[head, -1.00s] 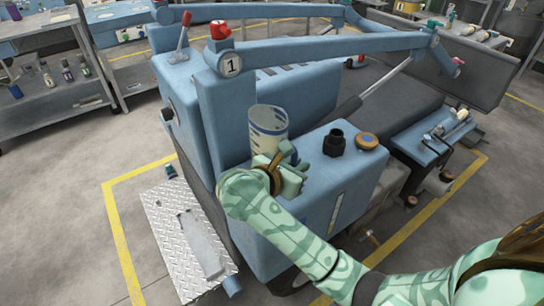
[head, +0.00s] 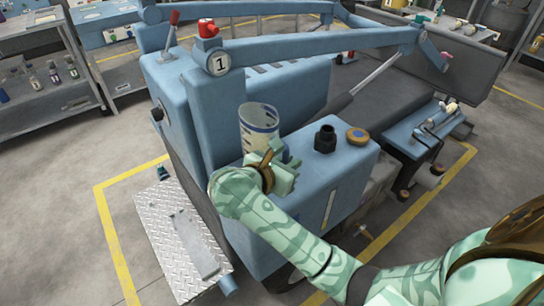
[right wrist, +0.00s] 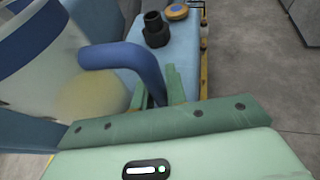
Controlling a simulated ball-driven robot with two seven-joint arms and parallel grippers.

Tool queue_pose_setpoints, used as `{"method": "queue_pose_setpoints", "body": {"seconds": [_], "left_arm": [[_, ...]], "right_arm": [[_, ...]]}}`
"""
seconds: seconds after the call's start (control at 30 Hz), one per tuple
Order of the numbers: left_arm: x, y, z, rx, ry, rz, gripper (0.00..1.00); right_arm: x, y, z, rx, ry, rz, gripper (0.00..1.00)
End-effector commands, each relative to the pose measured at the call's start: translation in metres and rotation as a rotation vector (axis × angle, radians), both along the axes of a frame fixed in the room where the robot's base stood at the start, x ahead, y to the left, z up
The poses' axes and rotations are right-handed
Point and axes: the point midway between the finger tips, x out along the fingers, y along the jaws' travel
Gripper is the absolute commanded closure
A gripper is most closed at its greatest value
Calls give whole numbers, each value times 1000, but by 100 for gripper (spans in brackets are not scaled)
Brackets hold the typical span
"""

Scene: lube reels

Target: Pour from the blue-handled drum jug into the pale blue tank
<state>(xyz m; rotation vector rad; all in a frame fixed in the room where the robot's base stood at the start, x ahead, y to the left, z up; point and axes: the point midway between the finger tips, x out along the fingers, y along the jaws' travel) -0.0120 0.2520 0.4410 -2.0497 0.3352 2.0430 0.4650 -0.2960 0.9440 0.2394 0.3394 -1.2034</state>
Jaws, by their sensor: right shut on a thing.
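The drum jug (head: 259,122), pale with dark blue bands, stands roughly upright, open end up, above the pale blue tank (head: 285,222). My right gripper (head: 281,172) is shut on its handle. In the right wrist view the jug (right wrist: 45,60) fills the upper left, with a yellowish patch low on its side. Its blue handle (right wrist: 125,58) runs down between the green fingers (right wrist: 158,88). The tank's black filler neck (head: 325,138) is open on top, to the right of the jug, and also shows in the right wrist view (right wrist: 155,30). My left gripper is out of view.
An orange-and-blue cap (head: 357,136) sits right of the neck. A blue post marked 1 (head: 218,100) and a long blue boom (head: 320,44) stand behind the jug. A tread plate (head: 183,240) lies at left. Shelves with bottles (head: 45,85) stand far left.

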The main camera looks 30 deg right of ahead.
Motion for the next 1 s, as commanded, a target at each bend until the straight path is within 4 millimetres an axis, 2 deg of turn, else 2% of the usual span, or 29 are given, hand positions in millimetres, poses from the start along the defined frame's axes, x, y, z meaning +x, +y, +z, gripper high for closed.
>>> {"method": "queue_pose_setpoints", "body": {"seconds": [0.17, 0.37, 0.67, 0.8, 1.0], "left_arm": [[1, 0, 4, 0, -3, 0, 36], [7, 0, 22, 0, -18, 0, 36], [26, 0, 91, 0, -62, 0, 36], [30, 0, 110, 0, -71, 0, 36], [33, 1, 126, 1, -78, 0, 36]], "right_arm": [[-1, 1, 4, 5, 5, 0, 100], [0, 1, 36, 5, -2, 1, 100], [-52, 9, 105, 4, -5, 1, 100], [-89, 16, 115, 3, -1, 1, 100], [-123, 21, 127, 1, 0, 1, 100]]}}
